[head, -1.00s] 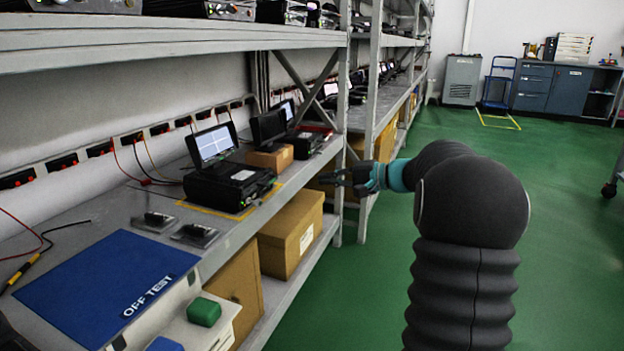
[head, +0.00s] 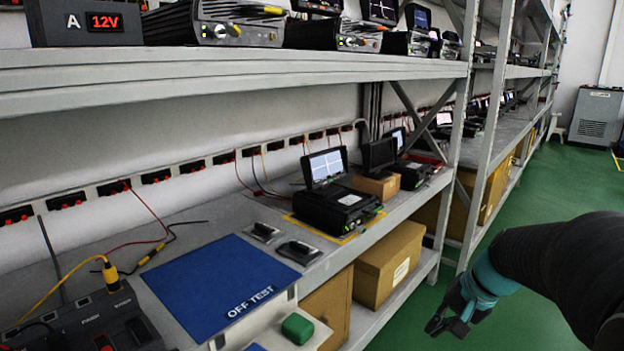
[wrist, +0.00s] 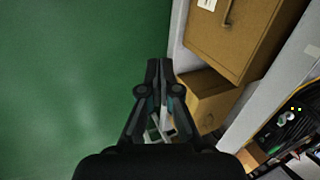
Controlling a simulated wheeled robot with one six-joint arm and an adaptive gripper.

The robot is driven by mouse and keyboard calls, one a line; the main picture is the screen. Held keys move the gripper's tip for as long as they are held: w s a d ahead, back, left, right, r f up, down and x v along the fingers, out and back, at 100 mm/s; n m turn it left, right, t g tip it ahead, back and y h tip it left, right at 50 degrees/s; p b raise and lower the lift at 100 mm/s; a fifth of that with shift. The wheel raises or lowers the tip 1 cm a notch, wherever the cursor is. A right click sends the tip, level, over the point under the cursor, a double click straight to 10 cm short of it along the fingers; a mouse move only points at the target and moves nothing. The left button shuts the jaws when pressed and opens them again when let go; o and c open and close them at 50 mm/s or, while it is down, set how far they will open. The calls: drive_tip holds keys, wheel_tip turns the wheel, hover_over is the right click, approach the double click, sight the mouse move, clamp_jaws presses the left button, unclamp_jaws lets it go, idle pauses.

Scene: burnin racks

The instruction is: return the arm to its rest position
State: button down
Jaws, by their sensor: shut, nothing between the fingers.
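My gripper (head: 449,325) is at the lower right in the head view, over the green floor and out in front of the rack's lower shelf. Its fingers are shut with nothing between them. In the wrist view my gripper (wrist: 159,66) points over the green floor, with cardboard boxes on the shelf to its right. My arm comes in from the right edge of the head view, and part of it is cut off by the frame.
The rack's middle shelf (head: 190,213) holds a blue OFF TEST mat (head: 215,285), a black device with a screen (head: 335,205) and small modules. Cardboard boxes (head: 388,262) sit below. A rack upright (head: 487,150) stands behind my gripper. Green floor (head: 545,180) is clear at right.

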drive_tip(key=s+a+r+n+t+h+p, duration=0.1)
drive_tip(key=s+a+r+n+h, duration=0.1)
drive_tip(key=s, duration=0.6)
drive_tip(key=s+a+r+n+t+h+p, duration=0.1)
drive_tip(key=s+a+r+n+p, duration=0.1)
drive_tip(key=s+a+r+n, duration=0.3)
drive_tip(key=s+a, duration=0.1)
drive_tip(key=s, duration=0.3)
drive_tip(key=shift+a+r+h, duration=0.25)
drive_tip(key=shift+r+h, duration=0.15)
idle(0.5)
